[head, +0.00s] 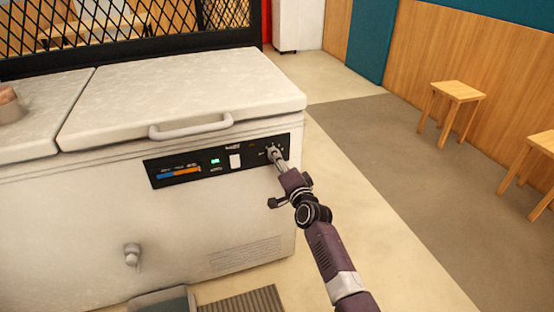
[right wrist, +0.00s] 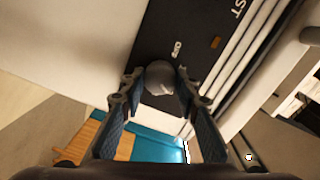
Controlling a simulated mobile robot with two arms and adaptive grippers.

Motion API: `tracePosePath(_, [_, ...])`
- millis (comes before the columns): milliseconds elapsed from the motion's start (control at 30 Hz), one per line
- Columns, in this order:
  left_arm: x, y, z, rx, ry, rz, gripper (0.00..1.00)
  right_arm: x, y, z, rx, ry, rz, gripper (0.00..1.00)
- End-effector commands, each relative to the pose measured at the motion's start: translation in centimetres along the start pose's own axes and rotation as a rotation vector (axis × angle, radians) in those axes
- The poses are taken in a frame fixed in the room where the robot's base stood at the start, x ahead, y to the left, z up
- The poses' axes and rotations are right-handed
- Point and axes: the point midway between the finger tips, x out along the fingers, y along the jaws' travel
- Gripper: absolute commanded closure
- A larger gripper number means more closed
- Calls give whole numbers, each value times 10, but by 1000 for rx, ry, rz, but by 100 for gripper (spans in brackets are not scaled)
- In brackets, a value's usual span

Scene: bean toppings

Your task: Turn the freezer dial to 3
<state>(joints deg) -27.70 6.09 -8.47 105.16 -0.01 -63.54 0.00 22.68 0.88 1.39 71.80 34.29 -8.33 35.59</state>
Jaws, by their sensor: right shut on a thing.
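The white chest freezer (head: 200,220) has a black control panel (head: 200,162) on its front. The freezer dial (right wrist: 160,77) is a round grey knob at the right end of the panel. In the right wrist view it sits between the fingers of my right gripper (right wrist: 154,88). In the head view my right gripper (head: 277,156) reaches up from the lower right to the dial and is shut on it. The gripper covers most of the dial there, and I cannot read its setting. My left gripper is not in view.
The freezer lid has a handle (head: 190,130) above the panel. A small brown object (head: 8,95) sits on the left lid. A wooden stool (head: 457,92) stands by the right wall. The floor (head: 395,190) right of the freezer is clear.

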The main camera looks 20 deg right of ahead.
Motion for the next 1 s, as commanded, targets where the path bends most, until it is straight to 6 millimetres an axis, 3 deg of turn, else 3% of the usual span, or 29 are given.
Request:
tracePosePath(767, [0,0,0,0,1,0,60,0,1,0,97,-4,-1,95])
tracePosePath(800, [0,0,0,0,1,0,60,0,1,0,97,-4,-1,66])
tracePosePath(933, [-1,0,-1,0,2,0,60,0,1,0,97,-4,-2,53])
tracePosePath(1000, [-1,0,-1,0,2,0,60,0,1,0,97,-4,-2,53])
